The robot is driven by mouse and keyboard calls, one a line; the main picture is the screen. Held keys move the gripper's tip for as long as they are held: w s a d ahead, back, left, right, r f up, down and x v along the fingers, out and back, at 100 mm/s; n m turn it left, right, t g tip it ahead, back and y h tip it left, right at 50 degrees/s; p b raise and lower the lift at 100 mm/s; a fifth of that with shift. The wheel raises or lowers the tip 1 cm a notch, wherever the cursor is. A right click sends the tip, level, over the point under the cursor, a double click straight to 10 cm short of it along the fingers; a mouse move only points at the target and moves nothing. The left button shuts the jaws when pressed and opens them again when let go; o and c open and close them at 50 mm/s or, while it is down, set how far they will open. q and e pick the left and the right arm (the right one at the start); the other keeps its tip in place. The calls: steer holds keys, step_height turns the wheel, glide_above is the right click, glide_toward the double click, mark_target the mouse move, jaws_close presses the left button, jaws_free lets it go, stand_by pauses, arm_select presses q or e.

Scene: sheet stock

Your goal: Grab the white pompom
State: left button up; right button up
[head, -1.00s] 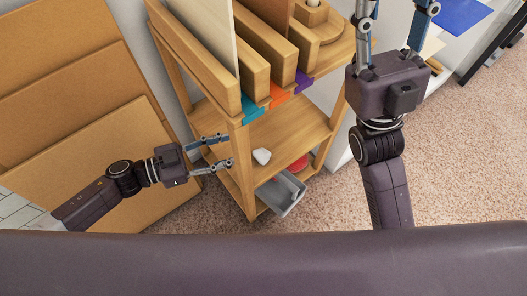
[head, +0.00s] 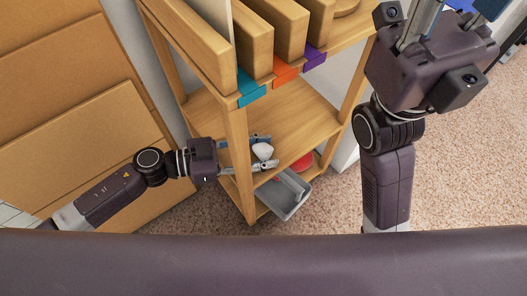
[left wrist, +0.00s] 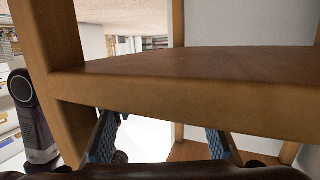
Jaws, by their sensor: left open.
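The white pompom (head: 262,151) is a small, pale, rounded lump at the middle shelf (head: 290,118) of the wooden rack in the head view. My left gripper (head: 271,151) is open, reaching in from the left past the front post. Its two fingers lie on either side of the pompom; I cannot tell whether they touch it. In the left wrist view the open blue fingers (left wrist: 160,138) show below a wooden board edge, with a bright white patch between them that I cannot clearly identify. My right gripper (head: 455,18) is at the upper right, fingers apart, tips cut off.
The rack's front post (head: 237,160) stands beside my left gripper. Thick boards with teal (head: 251,88), orange (head: 286,74) and purple (head: 315,56) labels stand above. A grey bin (head: 286,196) and a red item (head: 302,162) are lower. Cardboard sheets (head: 75,110) lean at left.

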arm_select(q)
steer(key=shift+d, duration=0.15)
steer(key=c, duration=0.6)
steer(key=shift+o, duration=0.2)
